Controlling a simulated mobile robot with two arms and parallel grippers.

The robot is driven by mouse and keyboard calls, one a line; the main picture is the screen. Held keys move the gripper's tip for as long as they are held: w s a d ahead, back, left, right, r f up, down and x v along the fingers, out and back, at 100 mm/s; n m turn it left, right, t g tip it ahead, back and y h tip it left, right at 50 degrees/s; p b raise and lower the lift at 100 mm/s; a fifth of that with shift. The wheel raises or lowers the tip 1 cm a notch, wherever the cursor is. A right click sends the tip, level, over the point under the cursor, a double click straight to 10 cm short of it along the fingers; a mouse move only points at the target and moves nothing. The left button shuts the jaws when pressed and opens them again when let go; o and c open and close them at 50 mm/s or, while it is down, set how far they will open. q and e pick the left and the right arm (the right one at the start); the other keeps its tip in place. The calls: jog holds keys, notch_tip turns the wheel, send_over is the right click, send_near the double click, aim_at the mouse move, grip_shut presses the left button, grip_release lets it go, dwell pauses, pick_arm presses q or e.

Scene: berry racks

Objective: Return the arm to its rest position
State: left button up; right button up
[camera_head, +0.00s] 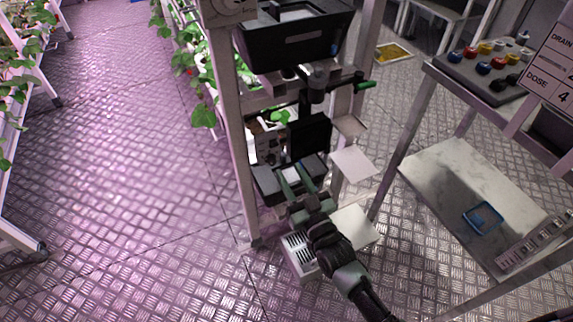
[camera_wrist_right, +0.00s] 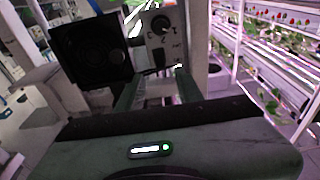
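My right arm (camera_head: 345,275) reaches in from the lower right of the head view. Its gripper (camera_head: 290,168) is stretched out at the metal rack's lower level, over or in front of a dark box (camera_head: 268,190). In the right wrist view the two fingers (camera_wrist_right: 158,76) stand apart with nothing seen between them, so the gripper is open and empty. Beyond the fingers are a pale panel with a knob (camera_wrist_right: 162,28) and a black square panel (camera_wrist_right: 92,47). Whether the fingers touch anything cannot be told. My left gripper is not in view.
The rack post (camera_head: 238,130) stands close left of the gripper, and a black bin (camera_head: 290,40) sits above. A white vented box (camera_head: 300,258) is on the floor below. A cart (camera_head: 450,180) with coloured knobs stands at right. The floor at left is clear.

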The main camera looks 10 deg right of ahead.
jog(key=shift+s, duration=0.1)
dwell(0.4)
